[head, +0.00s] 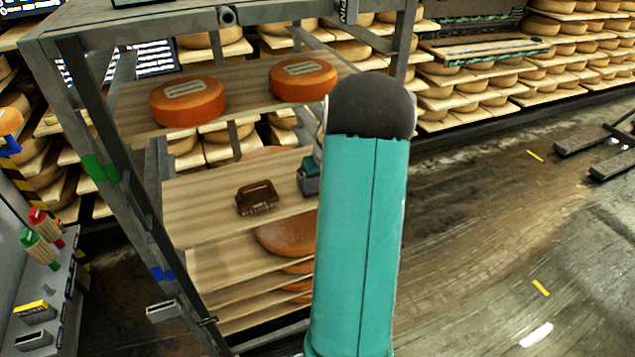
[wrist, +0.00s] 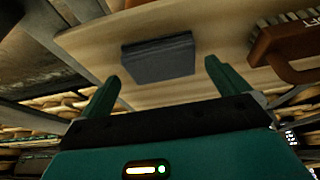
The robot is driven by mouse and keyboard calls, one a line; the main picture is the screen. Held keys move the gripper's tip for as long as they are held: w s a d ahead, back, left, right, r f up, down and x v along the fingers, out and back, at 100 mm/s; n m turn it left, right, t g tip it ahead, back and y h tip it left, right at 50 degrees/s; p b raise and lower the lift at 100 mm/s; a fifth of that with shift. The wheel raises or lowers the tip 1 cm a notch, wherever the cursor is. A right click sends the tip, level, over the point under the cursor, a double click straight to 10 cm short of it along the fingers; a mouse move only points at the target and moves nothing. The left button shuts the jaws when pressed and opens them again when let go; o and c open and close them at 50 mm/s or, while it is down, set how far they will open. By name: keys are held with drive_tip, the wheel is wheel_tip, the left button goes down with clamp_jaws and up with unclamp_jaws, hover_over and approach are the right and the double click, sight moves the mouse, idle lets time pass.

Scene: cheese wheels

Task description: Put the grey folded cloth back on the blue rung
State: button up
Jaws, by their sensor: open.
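The grey folded cloth (wrist: 158,58) lies flat on a pale wooden board in the wrist view. My gripper (wrist: 163,72) is open, its two green fingers apart and pointing toward the cloth. No grip on the cloth shows. In the head view my arm hides the cloth, and only a small teal part of my gripper (head: 308,180) shows beside the arm, over the board (head: 200,205) that carries a brown brush. Blue tape (head: 162,273) marks the rack's left post low down, and green tape (head: 100,168) marks it higher up.
The brown brush (head: 257,198) lies on the board left of my gripper; it also shows in the wrist view (wrist: 285,48). Two orange cheese wheels (head: 187,101) sit on the board above. Metal rack posts stand close by. Open floor (head: 480,230) lies to the right.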

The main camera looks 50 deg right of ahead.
drive_tip(key=v, duration=0.8)
drive_tip(key=shift+r, duration=0.2)
